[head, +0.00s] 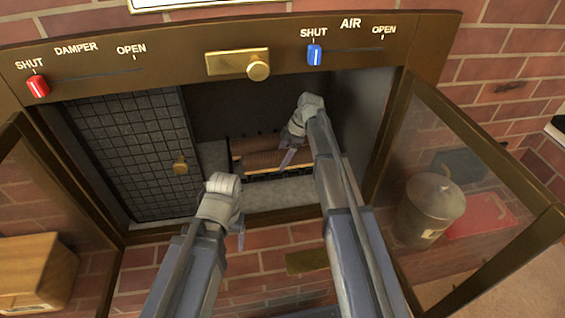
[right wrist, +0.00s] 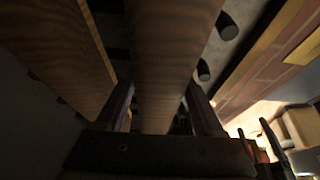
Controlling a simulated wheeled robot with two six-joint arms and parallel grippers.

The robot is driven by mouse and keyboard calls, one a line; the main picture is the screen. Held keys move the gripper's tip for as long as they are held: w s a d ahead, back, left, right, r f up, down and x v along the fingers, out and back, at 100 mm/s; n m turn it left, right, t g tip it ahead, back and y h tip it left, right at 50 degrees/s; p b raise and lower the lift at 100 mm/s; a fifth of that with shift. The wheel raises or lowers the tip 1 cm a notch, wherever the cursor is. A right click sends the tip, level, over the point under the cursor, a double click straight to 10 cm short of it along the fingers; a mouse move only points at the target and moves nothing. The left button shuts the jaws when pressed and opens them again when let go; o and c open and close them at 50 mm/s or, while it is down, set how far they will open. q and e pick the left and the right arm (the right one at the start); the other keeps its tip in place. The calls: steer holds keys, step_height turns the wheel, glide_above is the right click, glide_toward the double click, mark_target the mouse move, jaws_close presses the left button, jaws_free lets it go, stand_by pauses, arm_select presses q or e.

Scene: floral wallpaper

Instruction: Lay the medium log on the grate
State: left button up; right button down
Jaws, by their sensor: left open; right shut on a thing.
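My right gripper (head: 287,158) reaches into the open firebox and is shut on a brown log, which runs between its fingers in the right wrist view (right wrist: 170,65). I take this as the medium log; its size is hard to judge. A second log (right wrist: 50,55) lies beside it, on the left in that view. In the head view, brown wood (head: 262,163) shows at the grate beside the gripper, partly hidden by it. Dark round grate parts (right wrist: 228,26) show near the held log; contact cannot be told. My left gripper (head: 240,236) is open, outside the firebox opening.
Glass doors stand open at left (head: 60,220) and right (head: 470,160). Red damper (head: 37,86) and blue air (head: 314,54) sliders are at SHUT.

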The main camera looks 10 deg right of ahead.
steer(key=shift+f, duration=0.1)
steer(key=shift+c, duration=1.4)
jaws_free()
